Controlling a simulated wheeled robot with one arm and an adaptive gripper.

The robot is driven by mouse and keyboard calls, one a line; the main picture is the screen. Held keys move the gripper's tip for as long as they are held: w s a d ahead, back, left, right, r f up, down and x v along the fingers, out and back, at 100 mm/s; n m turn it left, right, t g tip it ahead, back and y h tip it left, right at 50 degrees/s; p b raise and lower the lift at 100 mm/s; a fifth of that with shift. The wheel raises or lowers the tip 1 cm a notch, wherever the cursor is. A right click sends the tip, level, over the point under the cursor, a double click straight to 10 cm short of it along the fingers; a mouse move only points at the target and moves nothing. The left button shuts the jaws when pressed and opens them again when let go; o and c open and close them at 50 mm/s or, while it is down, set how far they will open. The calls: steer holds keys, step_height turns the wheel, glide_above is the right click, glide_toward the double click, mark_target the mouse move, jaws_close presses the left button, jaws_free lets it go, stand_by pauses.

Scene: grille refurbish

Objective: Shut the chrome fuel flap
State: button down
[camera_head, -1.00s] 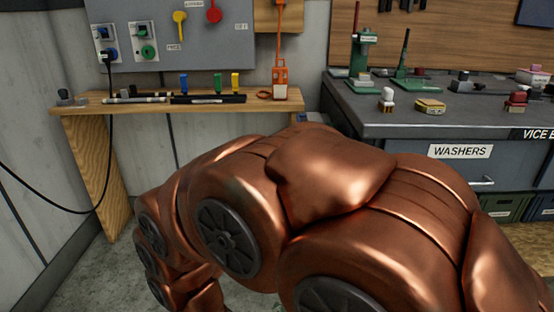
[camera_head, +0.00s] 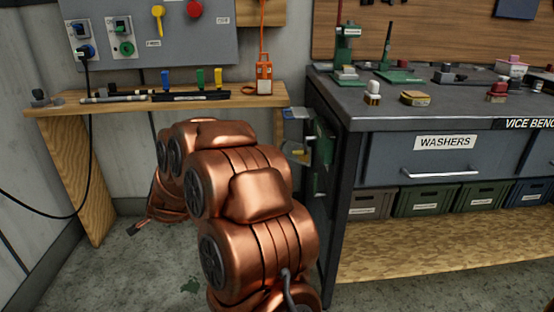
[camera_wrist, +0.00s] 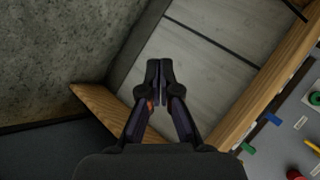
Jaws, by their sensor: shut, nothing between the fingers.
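I cannot make out the chrome fuel flap in either view. My gripper (camera_wrist: 160,68) shows in the wrist view, with its two dark fingertips together and nothing visible between them. Past it are pale wall panels and wooden boards, and no contact shows. In the head view my copper arm runs from the bottom middle up and left. The gripper cannot be made out clearly there.
A narrow wooden shelf (camera_head: 60,103) with small tools runs along the wall under a grey switch panel (camera_head: 190,38). A dark workbench (camera_head: 400,112) with a washers drawer (camera_head: 450,165) stands right of my arm. A black cable (camera_head: 88,140) hangs at left. Concrete floor (camera_head: 130,265) is clear at lower left.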

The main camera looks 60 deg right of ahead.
steer(key=s+d+f+m+g+h, duration=0.1)
steer(key=d+m+h, duration=0.3)
steer(key=d, duration=0.7)
steer(key=s+d+m+h, duration=0.2)
steer(key=d+m+h, duration=0.25)
steer(key=d, duration=0.55)
steer(key=s+d+m+g+h, duration=0.5)
steer(key=s+d+m, duration=0.2)
steer(key=s+d, duration=0.4)
steer(key=b+x, duration=0.4)
steer(key=x, duration=1.1)
steer(key=shift+w, duration=0.4)
steer(key=shift+d+r, duration=0.15)
steer(key=shift+r, duration=0.05)
